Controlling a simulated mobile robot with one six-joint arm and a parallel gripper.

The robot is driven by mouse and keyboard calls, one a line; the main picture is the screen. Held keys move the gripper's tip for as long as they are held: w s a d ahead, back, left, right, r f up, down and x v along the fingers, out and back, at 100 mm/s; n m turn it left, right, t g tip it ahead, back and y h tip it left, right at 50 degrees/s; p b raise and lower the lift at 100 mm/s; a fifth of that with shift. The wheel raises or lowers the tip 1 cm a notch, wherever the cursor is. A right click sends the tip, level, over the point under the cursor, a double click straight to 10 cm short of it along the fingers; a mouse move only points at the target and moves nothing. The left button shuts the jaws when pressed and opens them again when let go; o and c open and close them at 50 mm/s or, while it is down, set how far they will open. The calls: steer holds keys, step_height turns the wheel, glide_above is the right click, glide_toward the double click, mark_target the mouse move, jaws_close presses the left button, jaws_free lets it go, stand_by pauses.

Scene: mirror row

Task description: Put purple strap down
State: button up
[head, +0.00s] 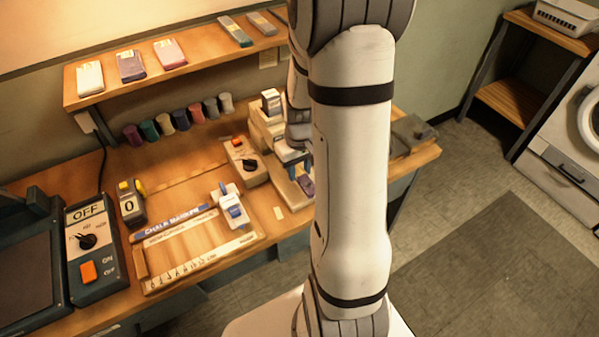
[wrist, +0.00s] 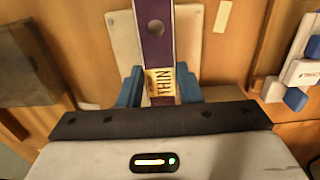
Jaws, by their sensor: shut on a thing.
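The purple strap (wrist: 156,45) shows in the wrist view as a flat upright band with a round hole near its top and a yellow label reading THIN. My gripper (wrist: 160,86) is shut on it, with a blue finger on each side of the label. Behind the strap is a pale plate (wrist: 125,38) with holes; I cannot tell whether the strap touches it. In the head view a small purple end of the strap (head: 307,186) shows below my gripper (head: 293,156), beside my arm, which hides the rest.
A chalk marker board (head: 190,262) with a white-and-blue slider lies on the bench. A beige box (head: 245,162) with a black knob stands left of my gripper. Several coloured spools (head: 180,119) line the wall under a shelf (head: 200,50). An OFF control box (head: 93,250) stands left.

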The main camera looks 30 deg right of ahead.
mark_target(300, 172)
steer(key=shift+w+d, duration=0.15)
steer(key=shift+f, duration=1.75)
steer(key=shift+f, duration=0.2)
steer(key=o, duration=1.1)
steer(key=shift+c, duration=0.2)
steer(key=shift+r, duration=0.15)
